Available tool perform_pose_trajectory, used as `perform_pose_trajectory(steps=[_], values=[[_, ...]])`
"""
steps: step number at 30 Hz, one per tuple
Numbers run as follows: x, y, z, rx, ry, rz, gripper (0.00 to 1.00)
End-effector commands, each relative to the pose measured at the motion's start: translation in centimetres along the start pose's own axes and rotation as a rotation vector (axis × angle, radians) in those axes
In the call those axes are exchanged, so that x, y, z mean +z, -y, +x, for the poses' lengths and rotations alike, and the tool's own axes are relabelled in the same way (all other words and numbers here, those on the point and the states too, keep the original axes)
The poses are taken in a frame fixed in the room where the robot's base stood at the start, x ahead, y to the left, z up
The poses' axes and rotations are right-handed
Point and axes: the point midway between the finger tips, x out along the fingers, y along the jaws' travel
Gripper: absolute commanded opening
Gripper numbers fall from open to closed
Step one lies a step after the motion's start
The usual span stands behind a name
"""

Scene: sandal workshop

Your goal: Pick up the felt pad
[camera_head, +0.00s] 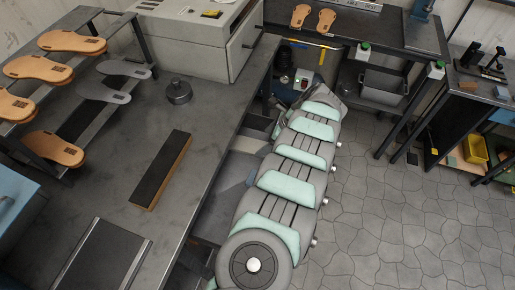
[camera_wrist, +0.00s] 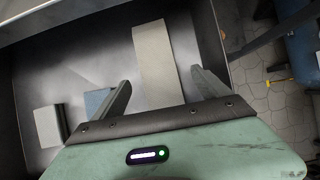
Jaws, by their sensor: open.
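In the wrist view, my gripper (camera_wrist: 161,77) is open and empty, its two dark fingers spread apart above a dark grey tray (camera_wrist: 85,45). A long beige-grey strip (camera_wrist: 154,58) lies in the tray, seen between the fingers. A pale grey block (camera_wrist: 47,126) with a dark side lies at the left. A flat blue-grey piece (camera_wrist: 96,101) lies beside the left finger, partly hidden. I cannot tell for sure which of these is the felt pad. In the head view, my arm hides the gripper.
A long bench (camera_head: 215,130) at left holds a dark block with a wooden base (camera_head: 162,170), a round metal weight (camera_head: 179,92) and a grey machine (camera_head: 195,40). Cork footbeds (camera_head: 40,69) sit on a rack. A grey bin (camera_head: 384,85) stands under the back bench.

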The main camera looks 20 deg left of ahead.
Motion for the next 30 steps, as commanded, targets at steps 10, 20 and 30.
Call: perform_pose_trajectory(steps=[10,20,30], values=[[-0.4,-0.2,4.0,-0.001,0.0,0.001,0.86],[-0.3,-0.2,4.0,0.0,0.0,0.001,0.74],[-0.2,-0.2,4.0,0.0,0.0,0.001,0.46]])
